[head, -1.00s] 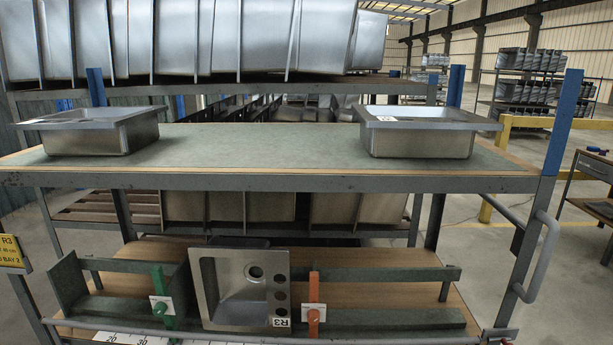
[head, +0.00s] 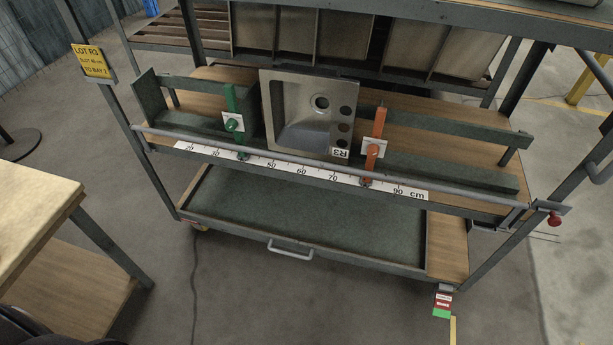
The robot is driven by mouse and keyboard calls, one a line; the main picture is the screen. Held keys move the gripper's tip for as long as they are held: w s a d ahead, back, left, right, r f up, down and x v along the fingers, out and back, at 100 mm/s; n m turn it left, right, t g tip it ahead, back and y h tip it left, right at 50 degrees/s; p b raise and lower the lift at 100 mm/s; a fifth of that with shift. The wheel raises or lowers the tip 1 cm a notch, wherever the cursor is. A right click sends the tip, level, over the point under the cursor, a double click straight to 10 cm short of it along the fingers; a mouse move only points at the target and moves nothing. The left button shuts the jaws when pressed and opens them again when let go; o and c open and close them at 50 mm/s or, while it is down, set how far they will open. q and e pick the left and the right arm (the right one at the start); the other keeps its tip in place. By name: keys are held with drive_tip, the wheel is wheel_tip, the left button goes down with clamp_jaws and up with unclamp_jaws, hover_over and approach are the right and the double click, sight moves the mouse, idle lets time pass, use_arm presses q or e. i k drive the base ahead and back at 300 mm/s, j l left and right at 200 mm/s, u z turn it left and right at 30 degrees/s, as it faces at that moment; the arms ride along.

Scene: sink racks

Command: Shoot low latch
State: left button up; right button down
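Neither of my grippers shows in the head view. I cannot tell for sure which part is the low latch. A red knob (head: 555,218) sits on a grey bracket at the right end of the cart's front bar (head: 330,167). Lower down, a small red, white and green marked tab (head: 442,303) hangs at the right front corner of the bottom shelf. A steel sink (head: 305,110) marked R3 stands tilted on the middle shelf, between a green stop (head: 232,122) and an orange stop (head: 375,147).
A cm scale (head: 300,170) runs below the bar. The lower tray (head: 310,215) is empty and has a front handle (head: 290,249). A yellow lot sign (head: 92,62) is on the left post. A wooden-topped bench (head: 35,215) stands at left. The floor in front is mostly clear.

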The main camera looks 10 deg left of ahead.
sight(554, 221)
drive_tip(key=z, duration=1.3)
drive_tip(key=u, duration=1.75)
drive_tip(key=z, duration=1.75)
